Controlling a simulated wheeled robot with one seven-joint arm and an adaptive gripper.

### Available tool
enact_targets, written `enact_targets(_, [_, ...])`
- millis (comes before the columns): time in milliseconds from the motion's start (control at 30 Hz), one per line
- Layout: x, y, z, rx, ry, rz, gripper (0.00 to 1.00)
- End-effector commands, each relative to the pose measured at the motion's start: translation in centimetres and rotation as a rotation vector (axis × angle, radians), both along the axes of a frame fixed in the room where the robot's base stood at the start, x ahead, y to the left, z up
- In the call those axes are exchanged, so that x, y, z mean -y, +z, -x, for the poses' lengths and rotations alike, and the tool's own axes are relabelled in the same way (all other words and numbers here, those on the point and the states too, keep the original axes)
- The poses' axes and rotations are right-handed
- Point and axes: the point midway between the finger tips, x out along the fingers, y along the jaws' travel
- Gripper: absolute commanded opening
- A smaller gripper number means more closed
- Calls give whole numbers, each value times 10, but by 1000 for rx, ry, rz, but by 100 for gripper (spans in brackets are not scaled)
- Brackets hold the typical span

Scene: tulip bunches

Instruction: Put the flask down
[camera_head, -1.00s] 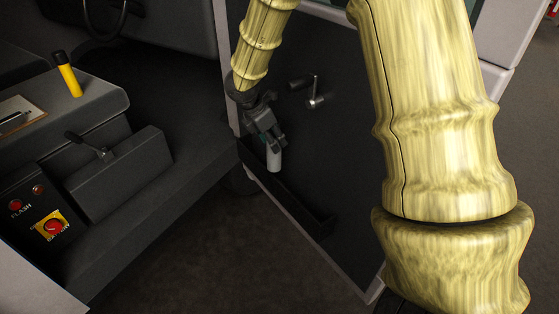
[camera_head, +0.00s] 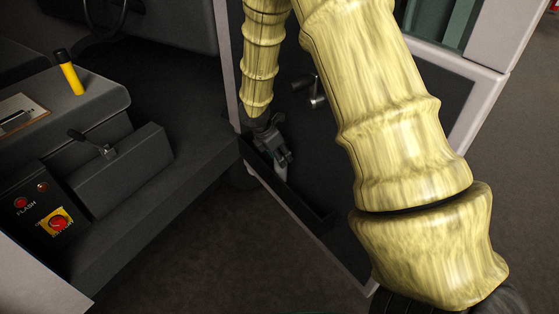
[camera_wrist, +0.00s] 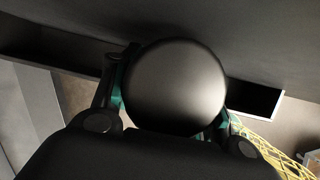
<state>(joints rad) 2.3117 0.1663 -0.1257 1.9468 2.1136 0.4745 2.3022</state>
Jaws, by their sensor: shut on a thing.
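The flask shows in the head view as a small pale grey cylinder (camera_head: 282,173) below my gripper (camera_head: 279,157). My gripper is shut on it near its top, fingers pointing down, beside the dark door panel. The flask is at the long dark door pocket (camera_head: 318,222); I cannot tell whether its bottom is inside the pocket or touching it. In the wrist view the flask's round dark top (camera_wrist: 175,85) sits between the fingers and hides its body. Dark pocket openings show on both sides of it there.
A door handle (camera_head: 316,95) sticks out of the panel near my arm. The floor (camera_head: 205,255) below is clear.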

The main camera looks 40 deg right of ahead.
Motion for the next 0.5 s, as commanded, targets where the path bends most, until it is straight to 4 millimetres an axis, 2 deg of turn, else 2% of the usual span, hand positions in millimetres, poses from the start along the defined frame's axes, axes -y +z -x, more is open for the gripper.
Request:
enact_targets(233, [0, -25, 0, -2, 1, 2, 14])
enact_targets(500, [0, -29, 0, 0, 0, 1, 14])
